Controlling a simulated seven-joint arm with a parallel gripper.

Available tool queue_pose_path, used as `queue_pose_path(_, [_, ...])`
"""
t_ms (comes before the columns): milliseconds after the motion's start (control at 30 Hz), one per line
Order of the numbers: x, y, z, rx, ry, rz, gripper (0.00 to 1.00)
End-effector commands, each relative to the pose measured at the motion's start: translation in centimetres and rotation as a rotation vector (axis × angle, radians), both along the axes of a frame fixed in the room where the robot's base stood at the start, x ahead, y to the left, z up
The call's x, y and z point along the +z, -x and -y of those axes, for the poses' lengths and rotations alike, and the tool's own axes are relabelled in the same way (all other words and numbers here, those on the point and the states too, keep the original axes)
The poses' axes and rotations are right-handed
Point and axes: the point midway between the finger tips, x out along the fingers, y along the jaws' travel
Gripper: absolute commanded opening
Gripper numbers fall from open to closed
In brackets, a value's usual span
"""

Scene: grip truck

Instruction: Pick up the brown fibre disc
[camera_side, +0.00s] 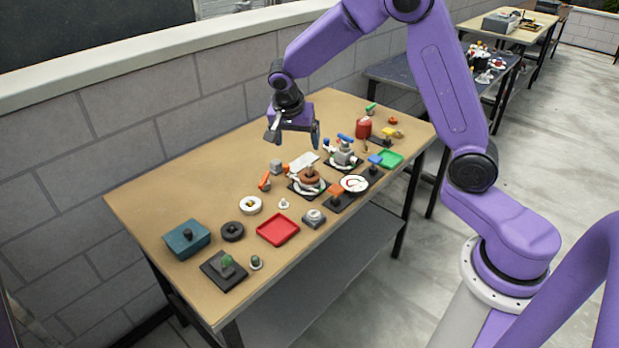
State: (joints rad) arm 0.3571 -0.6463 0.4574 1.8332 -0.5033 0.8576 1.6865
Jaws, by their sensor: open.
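A round brown piece (311,181), which looks like the brown fibre disc, lies on a white round dish on a dark square base (296,190) near the middle of the table. A small pale and brown part sits at its centre. Whether the piece is a plain disc or a ring is too small to tell. My gripper (294,139) is open with its fingers pointing down. It is above the back part of the table, higher than and behind the brown piece. Nothing shows between its fingers.
A grey fixture with blue handles (344,152) and a white round plate (354,184) stand close to the brown piece. A grey block (276,166), an orange piece (264,181) and a red tray (278,230) are nearby. The back left of the table (190,180) is bare.

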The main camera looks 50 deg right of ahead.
Motion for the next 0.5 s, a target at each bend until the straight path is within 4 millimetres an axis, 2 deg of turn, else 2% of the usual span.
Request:
queue_pose_path(100, [-0.5,-0.9,0.9,-0.075,0.003,0.023,0.89])
queue_pose_path(267, [-1.7,-1.3,1.7,-0.097,0.005,0.029,0.89])
queue_pose_path(500, [-5.7,-1.9,3.2,-0.096,0.005,0.025,0.89])
